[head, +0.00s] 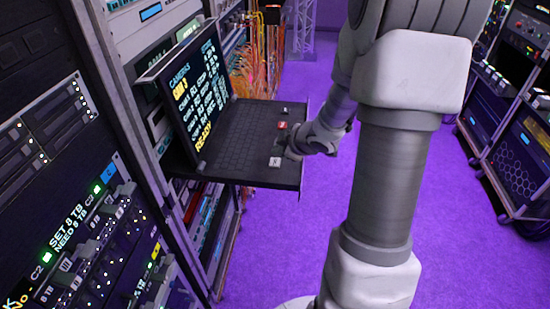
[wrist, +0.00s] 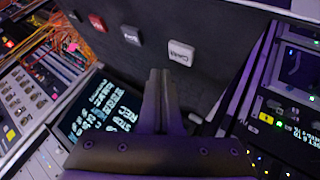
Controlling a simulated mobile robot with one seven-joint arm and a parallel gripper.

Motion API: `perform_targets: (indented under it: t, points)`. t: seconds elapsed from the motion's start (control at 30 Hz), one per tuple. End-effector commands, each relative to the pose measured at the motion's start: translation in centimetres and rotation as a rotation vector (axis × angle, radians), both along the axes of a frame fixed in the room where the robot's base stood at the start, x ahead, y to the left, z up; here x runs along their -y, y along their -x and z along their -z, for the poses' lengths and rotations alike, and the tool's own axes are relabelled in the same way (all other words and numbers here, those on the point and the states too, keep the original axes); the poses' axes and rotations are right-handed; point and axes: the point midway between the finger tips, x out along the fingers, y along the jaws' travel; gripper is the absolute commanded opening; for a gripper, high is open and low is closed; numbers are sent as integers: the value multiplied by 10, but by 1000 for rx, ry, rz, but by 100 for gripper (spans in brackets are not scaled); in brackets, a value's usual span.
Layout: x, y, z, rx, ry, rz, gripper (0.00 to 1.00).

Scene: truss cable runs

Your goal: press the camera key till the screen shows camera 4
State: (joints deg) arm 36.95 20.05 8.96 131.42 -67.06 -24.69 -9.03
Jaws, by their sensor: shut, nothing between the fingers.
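The camera key (wrist: 181,53) is a white square cap with dark lettering that looks like "CAM". It sits at one end of a row of keys on the dark keyboard tray and also shows in the head view (head: 275,161). My gripper (wrist: 161,73) is shut and empty, its fingertips close beside the key in the wrist view; I cannot tell whether they touch anything. In the head view my gripper (head: 288,150) is over the tray's right side, its tips partly hidden. The screen (head: 197,88) is headed "CAMERAS", with a yellow "CAM" line whose digit looks like 2 or 3, and "READY" at the bottom.
The keyboard tray (head: 238,138) juts from the rack. A red key (wrist: 97,22), a grey key (wrist: 131,35) and another small key (wrist: 73,15) share the row. Orange cables (head: 262,75) hang behind. Purple floor (head: 275,250) is clear; another rack (head: 520,130) stands at right.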

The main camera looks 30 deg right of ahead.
Motion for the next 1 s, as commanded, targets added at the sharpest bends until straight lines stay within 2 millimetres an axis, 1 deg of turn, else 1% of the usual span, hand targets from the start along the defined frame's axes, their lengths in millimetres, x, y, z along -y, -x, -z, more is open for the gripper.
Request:
perform_targets:
  t: [0.03,0.23,0.33,1.0]
  points:
    - [0,0,-11,0,0,0,0]
    - [0,0,-31,0,0,0,0]
    - [0,0,-37,0,0,0,0]
    - [0,0,-36,0,0,0,0]
